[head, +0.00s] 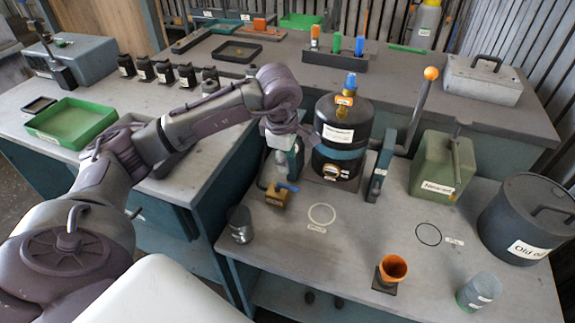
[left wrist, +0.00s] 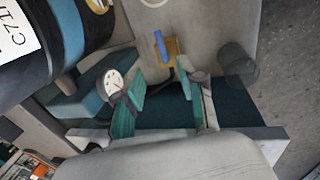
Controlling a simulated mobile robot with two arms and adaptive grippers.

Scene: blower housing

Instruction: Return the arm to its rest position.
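My left gripper (head: 286,160) hangs at the end of my left arm, just left of the black canister with a teal band (head: 340,135). In the left wrist view my left gripper (left wrist: 163,90) has its two green-padded fingers apart with nothing between them. A brass block with a blue lever (head: 276,196) stands on the table below the gripper, apart from it. The block also shows beyond the fingertips in the left wrist view (left wrist: 166,48). My right gripper is in neither view.
A grey metal cup (head: 240,225), an orange funnel (head: 392,268), a green jerrycan (head: 440,168) and a dark "Old oil" bin (head: 530,218) stand on the front table. A green tray (head: 72,123) and several small black jars lie on the left bench.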

